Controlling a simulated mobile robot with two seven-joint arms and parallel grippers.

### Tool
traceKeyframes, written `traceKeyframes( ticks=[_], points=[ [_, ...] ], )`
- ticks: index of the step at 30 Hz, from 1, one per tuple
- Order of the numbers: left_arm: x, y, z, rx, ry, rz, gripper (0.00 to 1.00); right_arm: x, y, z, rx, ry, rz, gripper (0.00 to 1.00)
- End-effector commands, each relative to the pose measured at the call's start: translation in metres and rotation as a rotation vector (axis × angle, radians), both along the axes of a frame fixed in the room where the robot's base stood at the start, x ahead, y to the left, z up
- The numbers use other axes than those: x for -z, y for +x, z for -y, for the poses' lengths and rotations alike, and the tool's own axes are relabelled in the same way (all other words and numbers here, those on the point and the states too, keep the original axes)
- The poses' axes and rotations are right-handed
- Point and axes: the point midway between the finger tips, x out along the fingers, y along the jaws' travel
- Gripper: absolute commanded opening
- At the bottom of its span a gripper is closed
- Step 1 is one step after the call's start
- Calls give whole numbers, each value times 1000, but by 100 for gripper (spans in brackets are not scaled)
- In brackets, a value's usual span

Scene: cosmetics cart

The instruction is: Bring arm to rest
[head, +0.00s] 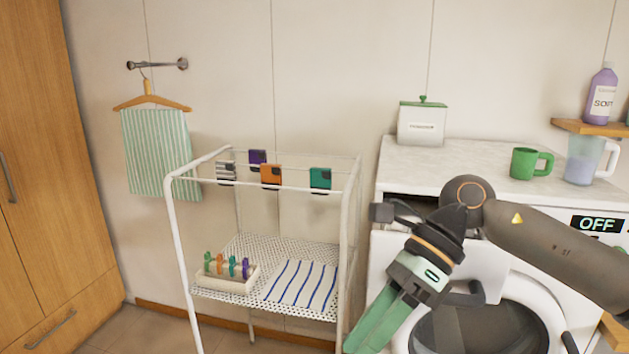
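My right arm comes in from the right, in front of the washing machine. Its gripper (374,322) points down and left with green fingers, in front of the machine's left side. The fingers lie side by side with no clear gap and look shut, with nothing seen between them. Their tips are close to the bottom edge of the view. My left gripper is not in view.
A white rack (174,230) left of the gripper carries clips, a striped cloth (302,284) and a clip tray (226,284). The washing machine (560,254) is behind my arm. A white canister (421,126), green mug (523,163) and clear jug (582,160) stand on the counter.

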Motion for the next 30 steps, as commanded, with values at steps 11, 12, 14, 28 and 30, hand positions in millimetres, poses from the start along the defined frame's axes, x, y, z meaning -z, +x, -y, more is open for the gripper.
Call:
traceKeyframes(
  ticks=[11, 12, 14, 28, 30],
  points=[
    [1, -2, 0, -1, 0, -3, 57, -1, -24, -102, 243, 605, -596, 50],
    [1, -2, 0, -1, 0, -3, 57, -3, -21, -106, 286, 661, -667, 50],
    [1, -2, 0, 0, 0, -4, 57, -4, -14, -110, 357, 742, -777, 50],
    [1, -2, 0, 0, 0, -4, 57, 99, 69, -48, 1130, 1195, -1688, 50],
    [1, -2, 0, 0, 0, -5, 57, 135, 72, -29, 1277, 1231, -1822, 50]
  ],
)
